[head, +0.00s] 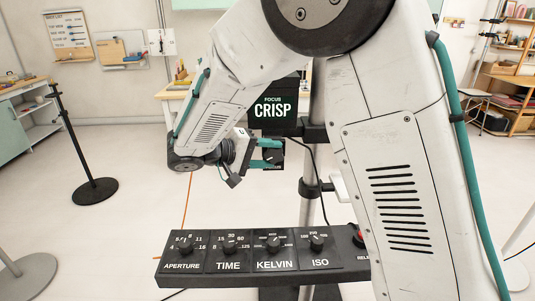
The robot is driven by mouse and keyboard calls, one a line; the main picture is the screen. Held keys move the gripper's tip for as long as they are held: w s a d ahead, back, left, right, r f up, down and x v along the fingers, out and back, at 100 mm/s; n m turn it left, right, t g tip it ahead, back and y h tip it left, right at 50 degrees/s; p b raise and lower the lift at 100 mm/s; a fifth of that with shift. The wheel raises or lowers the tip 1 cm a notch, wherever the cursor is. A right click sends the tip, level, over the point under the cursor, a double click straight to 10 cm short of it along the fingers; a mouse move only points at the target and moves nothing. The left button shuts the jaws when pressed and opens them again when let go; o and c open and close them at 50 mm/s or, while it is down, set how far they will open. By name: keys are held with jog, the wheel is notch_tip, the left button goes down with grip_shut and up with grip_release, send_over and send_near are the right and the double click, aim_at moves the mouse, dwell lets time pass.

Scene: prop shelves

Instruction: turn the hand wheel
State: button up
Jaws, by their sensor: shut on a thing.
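The hand wheel (275,155) is a small dark round part on a black housing, below a black display (272,112) reading "FOCUS CRISP" in pale green and white. My gripper (270,154) comes to it from the left in the head view. One teal finger lies above the wheel and the other below it, shut on it. The fingers and the wrist hide part of the wheel, so its markings cannot be read.
A black control panel (262,279) with dials for aperture, time, kelvin and ISO stands below in front. A red button (359,237) is partly hidden by my arm. A grey post (312,170) rises behind the panel. A black stand (92,188) is left; open floor lies between.

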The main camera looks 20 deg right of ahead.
dwell(0.4)
jog(key=o, duration=1)
jog(key=shift+a, duration=0.1)
jog(key=v, duration=0.7)
jog(key=shift+a+r, duration=0.1)
jog(key=shift+a, duration=0.2)
